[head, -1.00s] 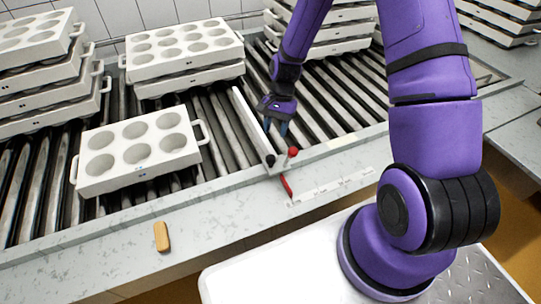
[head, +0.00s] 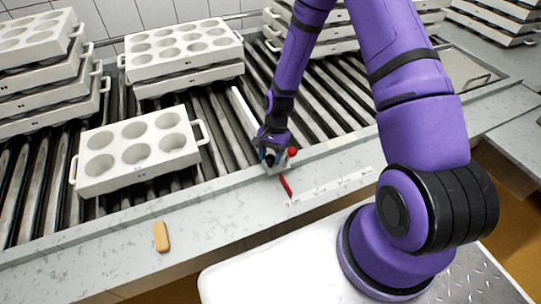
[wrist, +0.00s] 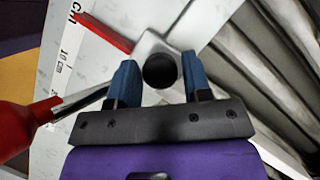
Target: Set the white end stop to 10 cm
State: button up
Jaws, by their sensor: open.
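The white end stop (head: 243,112) is a long bar lying across the rollers. Its near end plate (wrist: 152,43) carries a black knob (wrist: 160,71), a lever with a red ball handle (head: 292,152) and a red pointer (head: 286,186). The pointer's tip lies by the left end of the white scale strip (head: 330,187) in the head view. In the wrist view the pointer (wrist: 108,33) lies apart from the "10 cm" mark (wrist: 65,60). My gripper (wrist: 160,85) is open, its blue fingers either side of the knob; I cannot tell whether they touch it.
A six-cup mould (head: 138,150) sits on the rollers left of the stop. Stacked moulds (head: 185,55) stand behind and at the far left. A tan block (head: 161,237) lies on the counter edge. The red lever handle (wrist: 15,125) sticks out beside my gripper. Bare rollers lie right of my arm.

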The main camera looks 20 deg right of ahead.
grip_shut()
jog(key=d, duration=1)
grip_release()
jog(key=shift+w+r, duration=0.1)
jog(key=shift+r, duration=0.05)
jog(key=v, duration=1)
jog(key=shift+r, duration=0.3)
jog(key=shift+d, duration=0.1)
